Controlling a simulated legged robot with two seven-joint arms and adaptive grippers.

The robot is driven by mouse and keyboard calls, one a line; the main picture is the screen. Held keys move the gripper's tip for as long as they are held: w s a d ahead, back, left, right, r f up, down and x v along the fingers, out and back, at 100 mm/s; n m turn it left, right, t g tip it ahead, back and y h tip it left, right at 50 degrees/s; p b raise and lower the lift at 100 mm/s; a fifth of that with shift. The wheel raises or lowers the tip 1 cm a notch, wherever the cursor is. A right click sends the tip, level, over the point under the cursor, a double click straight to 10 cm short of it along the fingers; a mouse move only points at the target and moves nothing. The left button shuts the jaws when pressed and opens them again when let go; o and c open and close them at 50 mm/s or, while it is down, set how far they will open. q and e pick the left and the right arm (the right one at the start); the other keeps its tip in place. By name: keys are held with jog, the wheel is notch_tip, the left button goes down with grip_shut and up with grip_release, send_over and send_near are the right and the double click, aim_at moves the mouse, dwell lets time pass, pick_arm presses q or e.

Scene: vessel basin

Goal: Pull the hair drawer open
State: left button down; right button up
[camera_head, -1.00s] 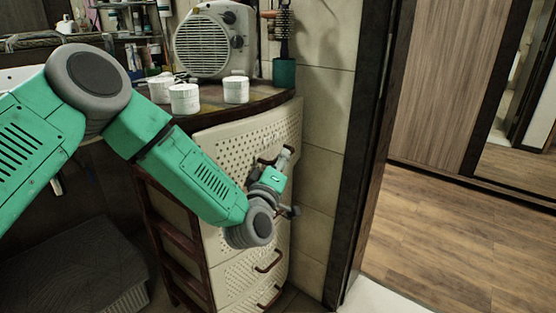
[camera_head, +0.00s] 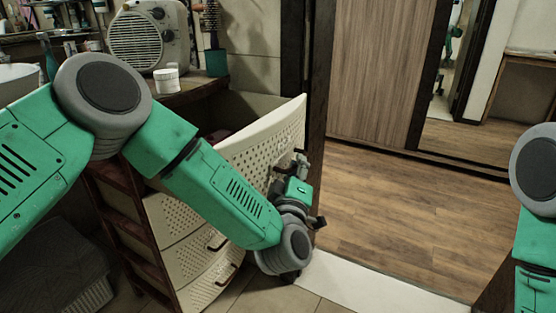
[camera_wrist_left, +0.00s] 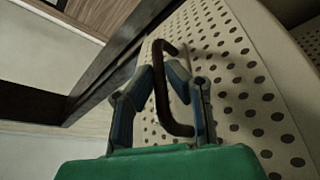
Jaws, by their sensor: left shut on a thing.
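The top drawer (camera_head: 268,130), cream with a perforated front, stands pulled out from the cabinet, with a dark gap behind its front. Its front also fills the right of the left wrist view (camera_wrist_left: 245,95). My left gripper (camera_head: 300,165) is at the drawer's front. In the left wrist view, its two fingers (camera_wrist_left: 160,95) are shut on the dark curved handle (camera_wrist_left: 163,85). My right arm shows at the right edge, but its gripper is out of view.
Lower drawers (camera_head: 185,245) with dark handles are closed. On the cabinet top stand a fan heater (camera_head: 148,38), a white jar (camera_head: 167,80) and a green cup (camera_head: 216,62) with a brush. A door frame is close to the drawer's right end. The wooden floor (camera_head: 400,200) beyond is clear.

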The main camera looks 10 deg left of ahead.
pick_arm(q)
jog(key=shift+s+d+f, duration=0.15)
jog(key=shift+s+d, duration=0.1)
jog(key=shift+d, duration=0.2)
jog(key=c, duration=1.6)
grip_release()
jog(key=shift+d, duration=0.2)
pick_arm(e)
jog(key=shift+s, duration=0.1)
jog(key=shift+d, duration=0.1)
pick_arm(q)
jog(key=shift+s+d, duration=0.1)
jog(key=shift+s, duration=0.05)
jog(key=v, duration=1.1)
jog(key=shift+s, duration=0.35)
